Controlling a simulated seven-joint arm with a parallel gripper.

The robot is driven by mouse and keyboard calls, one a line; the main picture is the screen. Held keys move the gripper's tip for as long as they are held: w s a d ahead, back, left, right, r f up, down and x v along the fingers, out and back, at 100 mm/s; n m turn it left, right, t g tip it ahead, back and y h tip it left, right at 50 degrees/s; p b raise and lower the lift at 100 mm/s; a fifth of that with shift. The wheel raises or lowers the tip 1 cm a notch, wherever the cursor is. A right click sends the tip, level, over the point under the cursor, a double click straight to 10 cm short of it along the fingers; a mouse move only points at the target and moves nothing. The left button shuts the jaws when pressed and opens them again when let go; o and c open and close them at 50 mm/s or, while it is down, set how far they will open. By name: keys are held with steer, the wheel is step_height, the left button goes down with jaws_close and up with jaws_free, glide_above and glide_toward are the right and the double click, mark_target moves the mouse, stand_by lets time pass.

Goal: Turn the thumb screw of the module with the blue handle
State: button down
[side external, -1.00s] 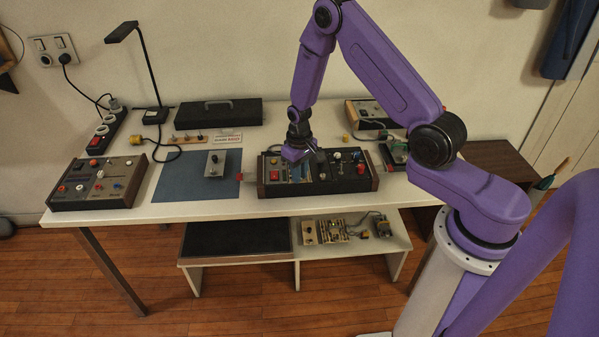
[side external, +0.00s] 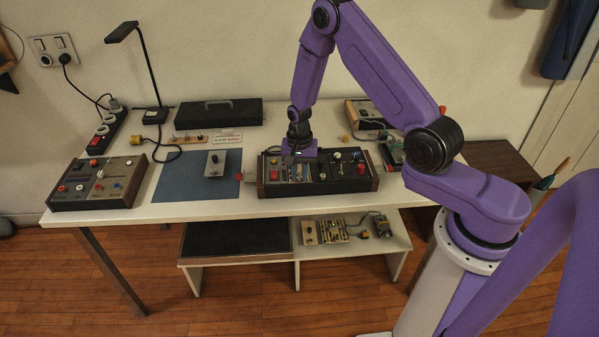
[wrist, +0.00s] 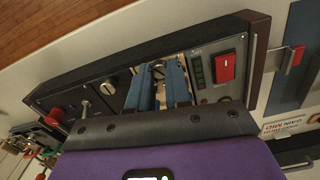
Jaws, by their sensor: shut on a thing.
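My gripper (side external: 299,172) is down at the dark console (side external: 340,186) on the table, over the left half of its panel. In the wrist view, two blue fingers (wrist: 158,78) close around a small silver slotted screw head (wrist: 158,69), which shows between their tips. The fingers cover much of the module there, and I cannot make out its blue handle apart from them. A red rocker switch (wrist: 226,67) is beside the fingers on the same panel. Another slotted knob (wrist: 107,87) is on the other side.
A second console (side external: 98,186) stands at the left. A blue mat (side external: 190,190) with a small grey module (side external: 215,164) lies between the two. A black case (side external: 218,113) and a desk lamp (side external: 147,75) stand behind. A red knob (wrist: 57,113) sticks up from the console.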

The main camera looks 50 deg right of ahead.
mark_target(299, 176)
steer(key=shift+m, duration=0.5)
steer(key=c, duration=1)
jaws_free()
steer(key=shift+c, duration=0.2)
steer(key=shift+r, duration=0.1)
step_height(299, 176, up, 17)
steer(key=shift+r, duration=0.15)
